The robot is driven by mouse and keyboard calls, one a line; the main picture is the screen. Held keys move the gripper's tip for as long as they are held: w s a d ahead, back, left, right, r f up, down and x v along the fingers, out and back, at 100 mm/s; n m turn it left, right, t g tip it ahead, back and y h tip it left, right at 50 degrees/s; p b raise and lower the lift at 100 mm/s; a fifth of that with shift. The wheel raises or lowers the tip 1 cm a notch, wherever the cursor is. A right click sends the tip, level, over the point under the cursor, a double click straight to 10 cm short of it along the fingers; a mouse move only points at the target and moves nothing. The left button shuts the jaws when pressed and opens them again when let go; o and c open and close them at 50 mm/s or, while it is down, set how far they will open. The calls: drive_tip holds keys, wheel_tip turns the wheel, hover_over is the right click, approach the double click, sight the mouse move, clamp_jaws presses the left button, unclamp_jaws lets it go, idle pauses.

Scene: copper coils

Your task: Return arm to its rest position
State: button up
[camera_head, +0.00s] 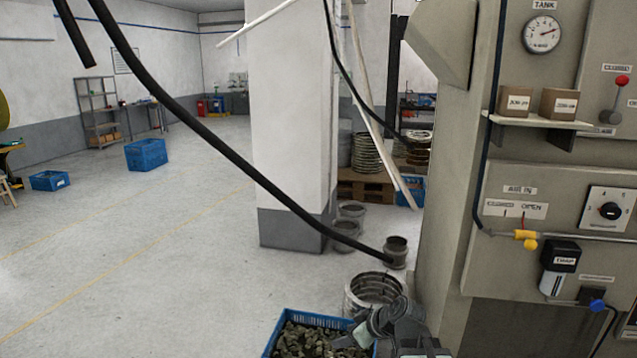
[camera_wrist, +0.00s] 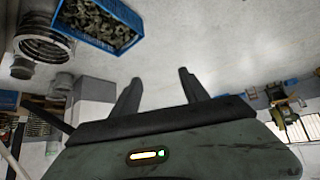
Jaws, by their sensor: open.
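My gripper (camera_wrist: 160,80) shows in the wrist view with its two dark fingers apart and nothing between them. Bare pale floor lies behind the fingers. The wrist picture looks upside down, with the floor at the top. In the head view, part of my arm (camera_head: 402,325) shows folded low at the bottom, in front of the blue crate and the metal coil. The fingers cannot be made out there.
A blue crate (camera_head: 299,318) of dark scrap pieces and a ribbed metal coil (camera_head: 352,297) stand close to my arm. A machine panel (camera_head: 545,265) with gauge, knobs and shelf fills the right. A white pillar (camera_head: 290,110) stands mid-view. Open floor (camera_head: 150,260) lies left.

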drive_tip(key=s+d+f+m+g+h, duration=0.5)
drive_tip(key=s+d+m, duration=0.3)
drive_tip(key=s, duration=0.3)
drive_tip(key=shift+s+d+f+m+g+h, duration=0.4)
drive_tip(key=shift+f+m+h, duration=0.15)
drive_tip(key=shift+m, duration=0.25)
drive_tip(key=c, duration=0.3)
drive_tip(key=shift+c, duration=0.3)
